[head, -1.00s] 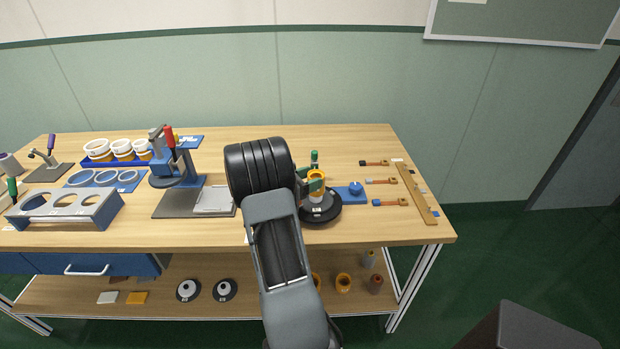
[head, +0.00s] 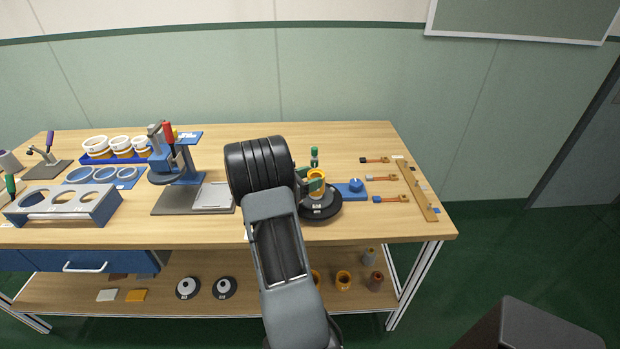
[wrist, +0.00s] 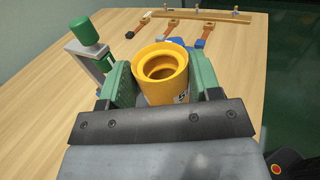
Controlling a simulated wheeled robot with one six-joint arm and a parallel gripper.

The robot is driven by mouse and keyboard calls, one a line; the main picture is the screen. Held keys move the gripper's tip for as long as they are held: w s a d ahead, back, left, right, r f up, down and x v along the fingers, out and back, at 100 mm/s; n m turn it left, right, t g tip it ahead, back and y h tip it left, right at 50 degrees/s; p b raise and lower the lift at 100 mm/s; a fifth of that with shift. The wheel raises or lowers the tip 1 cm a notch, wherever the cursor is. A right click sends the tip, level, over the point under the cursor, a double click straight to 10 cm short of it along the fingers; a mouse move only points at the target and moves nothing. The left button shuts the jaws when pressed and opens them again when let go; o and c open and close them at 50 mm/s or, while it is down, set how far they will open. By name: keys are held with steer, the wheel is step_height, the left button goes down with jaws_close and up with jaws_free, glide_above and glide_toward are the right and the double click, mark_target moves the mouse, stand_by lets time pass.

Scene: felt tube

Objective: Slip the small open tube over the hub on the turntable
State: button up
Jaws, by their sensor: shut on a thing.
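The small open tube (wrist: 163,70) is orange-yellow and hollow, with a dark mark low on its side. It stands upright between the green fingers of my gripper (wrist: 160,88), which is shut on it. In the head view the tube (head: 316,178) is above the black turntable (head: 321,207), with my gripper (head: 309,185) at its side. The hub is hidden behind the tube and fingers, so I cannot tell whether the tube is around it or just above it.
A green-topped post (wrist: 88,36) stands close to the left finger in the wrist view. A blue block (head: 352,191) lies right of the turntable. Several brushes (head: 381,178) and a wooden rack (head: 416,190) are farther right. A press (head: 172,160) stands left. The back middle of the bench is clear.

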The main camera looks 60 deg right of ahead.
steer(key=shift+s+a+f+b, duration=0.15)
steer(key=shift+f+b, duration=0.35)
steer(key=shift+f, duration=0.45)
steer(key=shift+s+a+f+b, duration=0.1)
steer(key=shift+a+f+b, duration=0.05)
steer(key=shift+f+b, duration=0.35)
steer(key=o, duration=1.2)
steer(key=shift+f, duration=0.1)
steer(key=shift+o, duration=0.2)
steer(key=shift+r, duration=0.2)
steer(key=shift+w+d+r+p, duration=0.15)
steer(key=shift+r+p, duration=0.55)
steer(key=shift+w+d+r+p, duration=0.1)
steer(key=shift+r+p, duration=0.55)
steer(key=shift+r, duration=0.05)
steer(key=shift+r+p, duration=1.85)
steer(key=shift+r, duration=0.85)
